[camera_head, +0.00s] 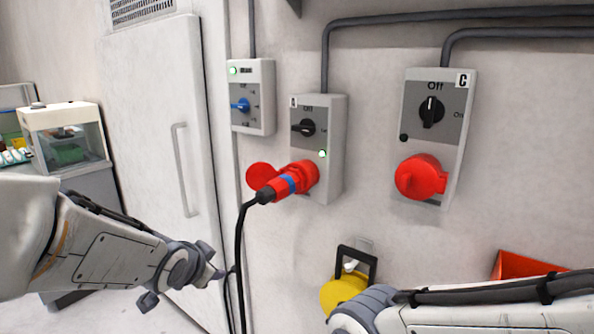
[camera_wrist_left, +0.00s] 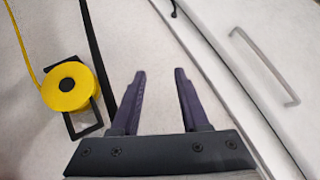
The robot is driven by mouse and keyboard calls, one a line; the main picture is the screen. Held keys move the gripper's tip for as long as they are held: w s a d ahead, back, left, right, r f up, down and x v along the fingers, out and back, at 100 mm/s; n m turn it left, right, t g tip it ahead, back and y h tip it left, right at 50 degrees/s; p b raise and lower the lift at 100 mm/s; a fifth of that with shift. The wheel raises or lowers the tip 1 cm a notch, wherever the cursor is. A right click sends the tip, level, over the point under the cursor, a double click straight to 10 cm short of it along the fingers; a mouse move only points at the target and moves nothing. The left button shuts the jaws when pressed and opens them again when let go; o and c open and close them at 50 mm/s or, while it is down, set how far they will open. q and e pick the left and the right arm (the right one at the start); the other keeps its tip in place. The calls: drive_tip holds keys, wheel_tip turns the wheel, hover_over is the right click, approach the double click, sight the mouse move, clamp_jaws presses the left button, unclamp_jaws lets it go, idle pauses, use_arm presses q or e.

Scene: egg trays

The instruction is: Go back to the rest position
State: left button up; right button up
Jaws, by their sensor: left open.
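My left arm comes in from the left in the head view. Its gripper (camera_head: 186,287) is open and empty in front of the wall, low beside the white door. In the left wrist view the two dark fingers (camera_wrist_left: 160,73) are spread apart with nothing between them. Part of my right arm shows at the bottom right of the head view, but its fingers are out of the picture.
A red plug (camera_head: 287,183) with a black cable sits in the middle switch box (camera_head: 333,150). Box C (camera_head: 454,110) has a closed red cover (camera_head: 421,177). A yellow reel (camera_head: 343,296) hangs below. The white door (camera_head: 150,130) has a handle (camera_head: 183,170).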

use_arm(q)
drive_tip(key=s+f+n+g, duration=0.7)
drive_tip(key=s+f, duration=0.5)
drive_tip(key=s, duration=0.2)
drive_tip(key=s+d+r+m+g+p, duration=0.2)
drive_tip(key=s+d+r+m+p, duration=0.4)
drive_tip(key=s+d+r+p, duration=0.3)
drive_tip(key=s+d+r, duration=0.4)
drive_tip(key=r, duration=0.2)
drive_tip(key=shift+s+m+g+h, duration=0.3)
drive_tip(key=shift+m+h, duration=0.1)
